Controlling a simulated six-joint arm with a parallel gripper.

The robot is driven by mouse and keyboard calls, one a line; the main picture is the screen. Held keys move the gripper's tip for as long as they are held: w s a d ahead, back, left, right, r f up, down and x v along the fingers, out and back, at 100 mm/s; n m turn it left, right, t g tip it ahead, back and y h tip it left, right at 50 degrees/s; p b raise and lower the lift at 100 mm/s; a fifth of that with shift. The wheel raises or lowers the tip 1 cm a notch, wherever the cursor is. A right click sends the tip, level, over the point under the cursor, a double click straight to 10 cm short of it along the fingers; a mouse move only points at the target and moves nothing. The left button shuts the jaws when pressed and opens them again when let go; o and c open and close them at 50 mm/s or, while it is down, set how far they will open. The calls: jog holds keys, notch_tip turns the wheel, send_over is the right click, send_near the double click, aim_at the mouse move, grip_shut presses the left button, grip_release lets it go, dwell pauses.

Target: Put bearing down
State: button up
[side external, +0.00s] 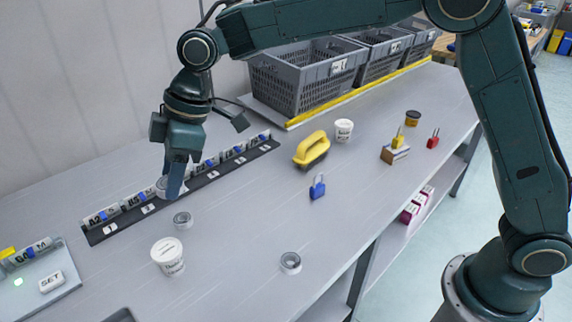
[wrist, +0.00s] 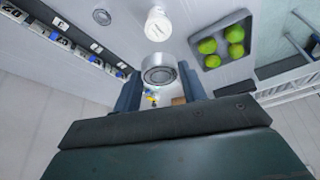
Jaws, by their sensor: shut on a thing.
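My gripper (side external: 173,190) is over the table (side external: 235,245), in front of the black numbered strip (side external: 103,234). In the wrist view, its blue-grey fingers (wrist: 160,84) are shut on a silver ring-shaped bearing (wrist: 158,62), one finger on each side. The side view shows only a bit of this bearing (side external: 162,185) beside the fingers, and its height over the table is hard to tell. A second ring bearing (side external: 182,219) lies on the table just in front of the gripper. A third ring (side external: 290,262) lies near the table's front edge.
A white lidded tub (side external: 168,256) stands near the gripper; another tub (side external: 343,130) stands farther back. A yellow-handled brush (side external: 312,148) and a blue padlock (side external: 317,187) lie mid-table. Grey crates (side external: 290,87) line the back. A tray with several green balls (wrist: 205,65) shows in the wrist view.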

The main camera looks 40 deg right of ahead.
aim_at(223, 199)
jog(key=w+d+m+t+h, duration=0.1)
jog(key=w+d+m, duration=0.1)
jog(key=w+d, duration=0.5)
jog(key=w+d+m+t, duration=0.1)
jog(key=w+d+m, duration=0.25)
jog(key=d, duration=0.55)
jog(key=shift+n, duration=0.35)
jog(key=f, duration=2)
jog(key=shift+w+a, duration=0.15)
jog(key=shift+w, duration=0.15)
jog(key=o, duration=1)
jog(key=shift+f, duration=0.1)
jog(key=v, duration=1.2)
jog(key=shift+w+r, duration=0.2)
jog(key=shift+r, duration=0.1)
